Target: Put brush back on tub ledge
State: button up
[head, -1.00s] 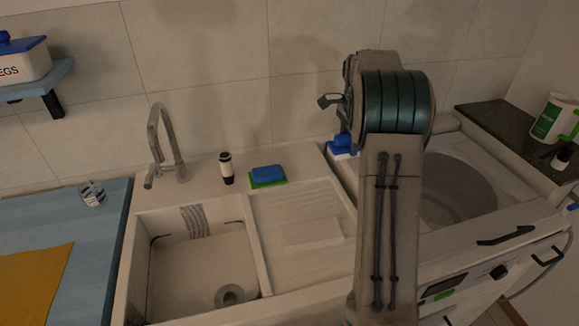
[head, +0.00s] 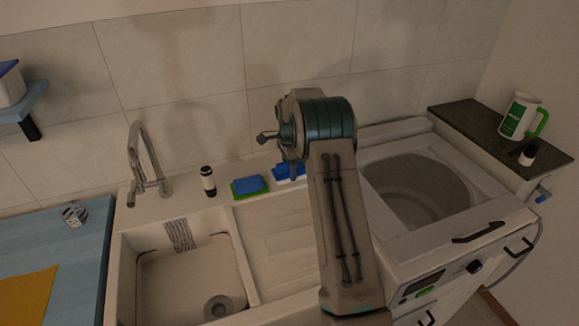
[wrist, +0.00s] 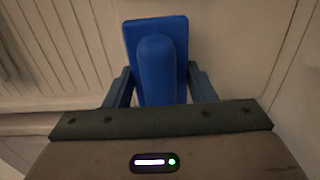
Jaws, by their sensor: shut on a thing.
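The brush (head: 290,171) has a blue back and handle and a pale underside, and is just right of the sponge at the back of the sink. In the wrist view its blue top (wrist: 158,65) sits between the two dark fingers of my gripper (wrist: 158,88), which is shut on it. I cannot tell whether the brush touches the surface below. In the head view my arm hides most of the gripper. The pale tub ledge (head: 227,174) runs behind the basin and drainboard.
The tap (head: 146,160) rises farther left. The washer (head: 430,230) with a round top opening stands at right. The drainboard (head: 275,235) is clear.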

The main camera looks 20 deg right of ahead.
jog(key=shift+f, duration=0.2)
jog(key=shift+f, duration=0.2)
jog(key=o, duration=0.9)
jog(key=shift+o, duration=0.2)
jog(key=shift+r, duration=0.2)
